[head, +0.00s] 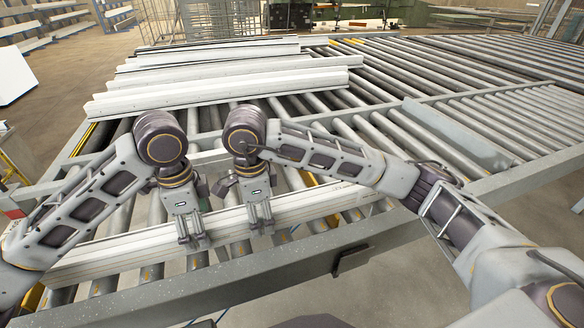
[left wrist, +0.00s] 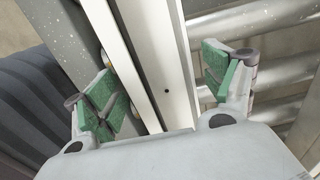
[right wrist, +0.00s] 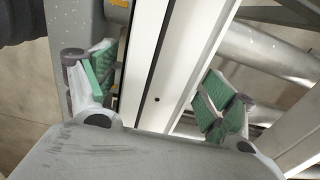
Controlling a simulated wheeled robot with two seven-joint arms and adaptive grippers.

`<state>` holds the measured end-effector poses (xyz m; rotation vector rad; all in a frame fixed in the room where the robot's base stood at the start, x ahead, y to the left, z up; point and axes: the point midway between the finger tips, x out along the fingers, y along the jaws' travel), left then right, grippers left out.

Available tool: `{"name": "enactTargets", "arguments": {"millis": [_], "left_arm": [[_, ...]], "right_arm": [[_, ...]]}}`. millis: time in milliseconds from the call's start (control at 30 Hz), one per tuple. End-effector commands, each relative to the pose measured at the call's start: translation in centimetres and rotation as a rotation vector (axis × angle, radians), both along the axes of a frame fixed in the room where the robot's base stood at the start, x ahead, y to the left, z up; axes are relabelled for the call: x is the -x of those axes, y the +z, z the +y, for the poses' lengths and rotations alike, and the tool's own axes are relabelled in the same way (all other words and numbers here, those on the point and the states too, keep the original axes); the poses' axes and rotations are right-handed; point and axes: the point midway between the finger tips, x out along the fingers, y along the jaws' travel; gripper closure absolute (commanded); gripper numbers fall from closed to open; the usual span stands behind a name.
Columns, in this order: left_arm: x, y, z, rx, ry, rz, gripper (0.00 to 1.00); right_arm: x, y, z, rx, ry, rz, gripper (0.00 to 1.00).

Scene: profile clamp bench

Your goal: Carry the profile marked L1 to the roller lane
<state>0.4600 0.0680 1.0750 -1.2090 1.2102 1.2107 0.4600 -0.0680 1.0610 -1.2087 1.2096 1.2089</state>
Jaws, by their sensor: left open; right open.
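A long white profile (head: 312,204) lies across the rollers along the near edge of the bench; I cannot read its mark. My left gripper (head: 194,243) is over its middle-left part, and my right gripper (head: 262,229) is a short way to the right. In the left wrist view the open green pads (left wrist: 160,84) stand on either side of the profile (left wrist: 157,60). In the right wrist view the open pads (right wrist: 160,82) also straddle the profile (right wrist: 165,55). Gaps show between pads and profile. My arms hide part of the profile in the head view.
Several other white profiles (head: 215,84) lie on the rollers at the back left. A roller lane (head: 490,122) with clear rollers is on the right, with a grey bar (head: 455,134) along its left side. A grey rail (head: 240,275) runs along the bench's front edge.

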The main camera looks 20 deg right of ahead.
Motion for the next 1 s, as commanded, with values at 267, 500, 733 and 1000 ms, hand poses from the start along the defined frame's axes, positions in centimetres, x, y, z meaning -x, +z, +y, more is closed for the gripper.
{"name": "enactTargets", "arguments": {"millis": [267, 500, 733, 1000], "left_arm": [[-0.1, 1.8, 0.0, 0.000, 0.000, -0.003, 0.16], [-0.1, 3.7, 0.0, -0.001, 0.001, -0.003, 0.16], [-0.1, 5.6, 0.0, -0.001, 0.000, -0.003, 0.16], [-0.1, 7.8, 0.0, -0.001, 0.001, -0.003, 0.16]], "right_arm": [[0.0, 0.0, 0.0, 0.000, 0.000, 0.000, 0.16], [0.0, 0.0, 0.0, 0.000, 0.000, 0.000, 0.16], [0.0, 0.0, 0.0, 0.000, 0.000, 0.000, 0.16], [0.0, 0.0, 0.0, 0.000, 0.000, 0.000, 0.16]]}}
